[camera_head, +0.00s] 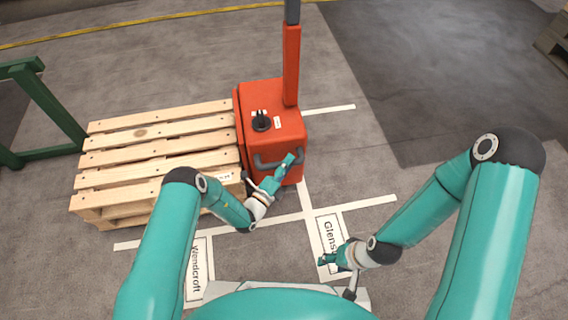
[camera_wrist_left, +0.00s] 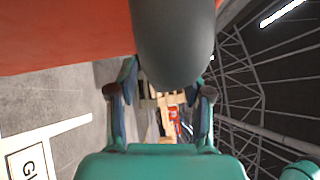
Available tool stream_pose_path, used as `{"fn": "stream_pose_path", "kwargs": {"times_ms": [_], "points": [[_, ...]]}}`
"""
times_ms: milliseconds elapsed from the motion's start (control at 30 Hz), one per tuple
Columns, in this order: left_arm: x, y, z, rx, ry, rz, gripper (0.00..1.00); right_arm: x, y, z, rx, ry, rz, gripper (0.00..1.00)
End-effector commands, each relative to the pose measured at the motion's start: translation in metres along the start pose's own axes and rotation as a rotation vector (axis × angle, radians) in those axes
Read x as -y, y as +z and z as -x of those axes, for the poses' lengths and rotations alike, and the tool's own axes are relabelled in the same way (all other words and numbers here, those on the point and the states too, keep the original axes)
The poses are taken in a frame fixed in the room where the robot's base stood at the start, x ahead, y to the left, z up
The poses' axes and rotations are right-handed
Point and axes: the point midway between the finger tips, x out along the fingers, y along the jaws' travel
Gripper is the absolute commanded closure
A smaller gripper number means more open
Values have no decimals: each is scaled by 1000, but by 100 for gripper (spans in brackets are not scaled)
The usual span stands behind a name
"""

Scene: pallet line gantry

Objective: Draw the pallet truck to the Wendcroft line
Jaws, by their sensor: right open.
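The orange pallet truck (camera_head: 272,100) stands at the centre of the head view with a tall mast. Its grey handle (camera_head: 265,163) is on the side facing me. A wooden pallet (camera_head: 150,150) lies at the truck's left. My left gripper (camera_head: 289,161) is at the handle; its fingers stand apart in the left wrist view (camera_wrist_left: 163,100). A large grey rounded bar (camera_wrist_left: 175,40) there hides parts of the fingertips; I cannot tell whether they touch it. My right gripper (camera_head: 328,261) is open and empty over the Glens... floor label (camera_head: 331,233). The Wendcroft label (camera_head: 195,275) is partly behind my left arm.
White lines (camera_head: 350,206) mark the floor bays. A green frame (camera_head: 50,105) stands at the left. A dark floor patch (camera_head: 430,75) lies at the right, and a wooden pallet (camera_head: 555,40) shows at the far right edge. Floor between the truck and the dark patch is clear.

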Motion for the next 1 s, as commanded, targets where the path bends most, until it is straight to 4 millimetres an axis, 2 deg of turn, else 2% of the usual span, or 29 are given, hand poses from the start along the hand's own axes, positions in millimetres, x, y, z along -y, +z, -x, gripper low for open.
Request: {"fn": "stream_pose_path", "kwargs": {"times_ms": [200, 367, 800, 1000], "points": [[0, 3, 2, 5, -2, -2, 50, 0, 0, 1, 0, 0, 0, 46], [0, 3, 18, 6, 0, -1, 50, 0, 0, 1, 0, 0, 0, 46], [-1, 2, 102, 7, 1, 2, 50, 0, 0, 1, 0, 0, 0, 46], [-1, 0, 120, 4, 1, 0, 50, 0, 0, 1, 0, 0, 0, 46]]}}
